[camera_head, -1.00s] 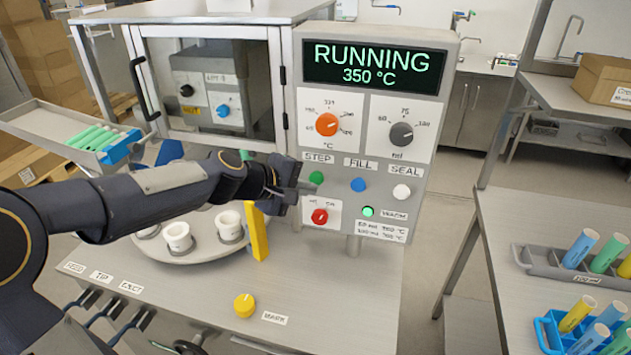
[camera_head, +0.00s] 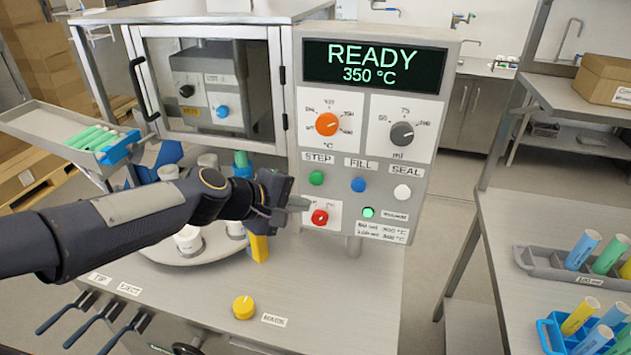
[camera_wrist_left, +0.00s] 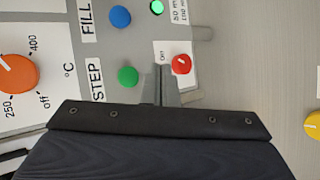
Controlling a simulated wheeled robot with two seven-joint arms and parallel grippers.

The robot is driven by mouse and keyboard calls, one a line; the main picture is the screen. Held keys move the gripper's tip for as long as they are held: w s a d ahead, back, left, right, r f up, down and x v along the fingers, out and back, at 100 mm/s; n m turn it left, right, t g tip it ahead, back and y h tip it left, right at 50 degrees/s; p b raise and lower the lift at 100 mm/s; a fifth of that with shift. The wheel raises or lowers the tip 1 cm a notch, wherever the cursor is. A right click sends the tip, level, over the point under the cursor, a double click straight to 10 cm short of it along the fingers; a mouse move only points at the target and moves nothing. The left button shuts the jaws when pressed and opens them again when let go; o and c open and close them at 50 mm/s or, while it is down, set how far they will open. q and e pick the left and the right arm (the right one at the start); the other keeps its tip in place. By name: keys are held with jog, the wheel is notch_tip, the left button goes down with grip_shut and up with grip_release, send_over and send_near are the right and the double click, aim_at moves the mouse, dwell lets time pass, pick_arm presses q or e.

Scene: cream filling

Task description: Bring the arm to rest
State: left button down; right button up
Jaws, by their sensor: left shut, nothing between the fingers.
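My left gripper (camera_head: 298,204) is shut and empty. It is in front of the control panel (camera_head: 440,190), below the green STEP button (camera_head: 316,178) and just left of the red knob (camera_head: 319,217). In the left wrist view its closed fingers (camera_wrist_left: 165,85) lie between the green button (camera_wrist_left: 128,76) and the red knob (camera_wrist_left: 181,64); whether they touch the panel I cannot tell. The panel's display (camera_head: 374,65) reads READY, 350 °C. My right gripper is not in view.
My left arm crosses above the turntable (camera_head: 190,258) with white cups (camera_head: 188,240), hiding part of it. A yellow post (camera_head: 259,248) stands below the gripper. A yellow button (camera_head: 243,307) is on the front bench. Racks of coloured tubes (camera_head: 581,250) stand at right.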

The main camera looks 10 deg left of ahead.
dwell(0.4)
pick_arm(q)
jog(key=s+a+f+m+g+y, duration=0.1)
jog(key=s+f+m, duration=0.1)
jog(key=s, duration=0.6)
jog(key=s+a+f+m+g+y, duration=0.1)
jog(key=s+a+f+m, duration=0.1)
jog(key=s+m, duration=0.3)
jog(key=s+a+f+m+g+y, duration=0.1)
jog(key=s+a+f+m, duration=0.1)
jog(key=s, duration=1.1)
jog(key=shift+f+m+g, duration=0.4)
jog(key=shift+f+m, duration=0.4)
jog(key=shift+f, duration=0.15)
